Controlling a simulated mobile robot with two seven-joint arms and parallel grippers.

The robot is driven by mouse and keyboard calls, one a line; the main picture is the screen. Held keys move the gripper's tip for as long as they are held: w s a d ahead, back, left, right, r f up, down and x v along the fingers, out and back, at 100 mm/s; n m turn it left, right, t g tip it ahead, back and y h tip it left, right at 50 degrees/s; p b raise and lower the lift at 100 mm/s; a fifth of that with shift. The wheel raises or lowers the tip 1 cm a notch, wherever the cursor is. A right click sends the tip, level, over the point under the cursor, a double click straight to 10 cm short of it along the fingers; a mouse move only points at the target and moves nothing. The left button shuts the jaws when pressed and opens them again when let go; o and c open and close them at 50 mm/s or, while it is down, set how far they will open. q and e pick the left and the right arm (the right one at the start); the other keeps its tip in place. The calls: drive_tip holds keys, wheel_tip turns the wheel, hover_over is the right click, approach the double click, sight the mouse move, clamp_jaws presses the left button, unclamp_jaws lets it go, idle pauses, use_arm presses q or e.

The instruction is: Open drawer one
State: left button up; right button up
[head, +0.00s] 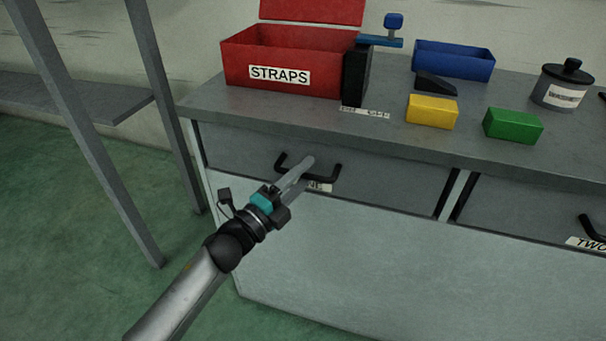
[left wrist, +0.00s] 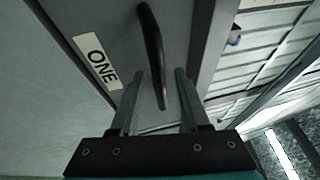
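Drawer one (head: 390,183) is the grey left drawer under the worktop, and its front looks shut. Its black bar handle (head: 328,178) is on the drawer front, above a white label that my gripper partly covers. In the left wrist view the label reads ONE (left wrist: 97,62), and the handle (left wrist: 153,45) runs between the fingers. My left gripper (head: 305,164) is at the handle, pointing at the drawer front. In the left wrist view its two fingers (left wrist: 159,75) are apart, one on each side of the handle, with gaps visible. My right gripper is not in view.
Drawer two (head: 520,207) is to the right, with its own black handle (head: 592,228). On the worktop (head: 290,118) stand a red STRAPS box (head: 240,62), a blue bin (head: 453,62), a yellow block (head: 432,112), a green block (head: 512,126) and a dark canister (head: 560,88). A grey metal frame (head: 85,140) stands left.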

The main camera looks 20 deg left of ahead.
use_arm(q)
clamp_jaws()
idle(1.2)
